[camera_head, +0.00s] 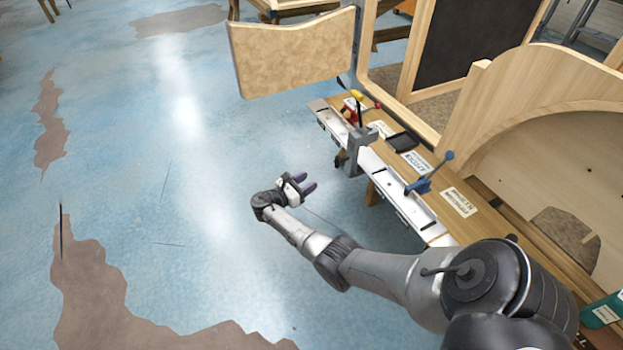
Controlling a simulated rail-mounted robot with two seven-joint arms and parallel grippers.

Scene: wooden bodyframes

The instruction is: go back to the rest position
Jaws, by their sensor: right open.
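My right arm reaches in from the lower right of the head view. My right gripper (304,186) is open and empty, with its dark fingers apart. It hangs over the blue floor, to the left of the wooden workbench and touching nothing. My left gripper is out of view.
The workbench (440,183) has a metal rail (393,193), a blue clamp (430,173), a red-handled clamp (353,113) and labels. Wooden bodyframe parts (540,95) stand along it. A wooden panel (292,54) is at the top. The floor (170,190) at left is open.

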